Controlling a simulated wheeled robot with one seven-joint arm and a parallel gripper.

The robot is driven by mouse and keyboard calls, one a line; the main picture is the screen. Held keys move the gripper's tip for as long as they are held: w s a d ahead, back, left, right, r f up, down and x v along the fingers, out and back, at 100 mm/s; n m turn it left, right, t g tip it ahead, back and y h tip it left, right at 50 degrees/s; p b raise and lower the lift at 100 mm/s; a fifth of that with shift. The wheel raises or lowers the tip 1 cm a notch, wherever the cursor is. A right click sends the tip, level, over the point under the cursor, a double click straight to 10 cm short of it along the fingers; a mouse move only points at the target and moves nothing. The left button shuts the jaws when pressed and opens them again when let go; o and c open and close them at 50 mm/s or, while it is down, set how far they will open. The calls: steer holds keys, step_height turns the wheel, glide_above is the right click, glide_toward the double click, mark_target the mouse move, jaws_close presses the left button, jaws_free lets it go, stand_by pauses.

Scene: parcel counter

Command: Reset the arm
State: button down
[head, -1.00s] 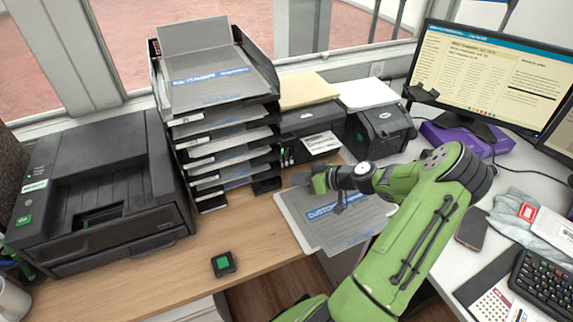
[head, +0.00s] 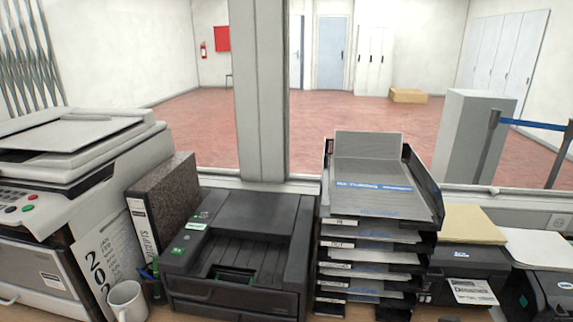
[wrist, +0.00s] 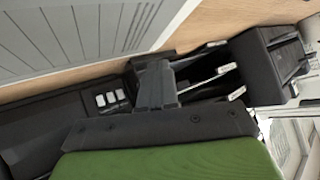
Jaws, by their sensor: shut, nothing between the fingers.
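My gripper (wrist: 157,85) shows in the wrist view, its dark fingers together with nothing between them, above the green and black wrist housing. My arm and gripper are out of the head view. Behind the fingers in the wrist view are black tray shelves (wrist: 268,55) with pale label tabs. I cannot tell from this view how far the fingers are from them.
In the head view a black letter tray stack (head: 428,190) stands right of a black printer (head: 240,225). A binder (head: 165,200), a white mug (head: 126,300) and a large copier (head: 75,150) are at left.

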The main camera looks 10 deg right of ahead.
steer(key=a+r+g, duration=0.1)
steer(key=a, duration=0.1)
steer(key=a+r+g, duration=0.1)
steer(key=a, duration=0.2)
steer(key=a+r+n+g+h, duration=0.1)
steer(key=a+r+g, duration=0.1)
steer(key=a, duration=0.1)
steer(key=shift+s, duration=0.2)
steer(key=s+a+r+m+h, duration=0.4)
steer(key=s+a+r, duration=1.05)
steer(key=s, duration=0.25)
step_height(320, 180, up, 13)
steer(key=p, duration=1.3)
steer(key=shift+d+r+t, duration=0.15)
steer(key=shift+d+t, duration=0.1)
steer(key=shift+t, duration=0.05)
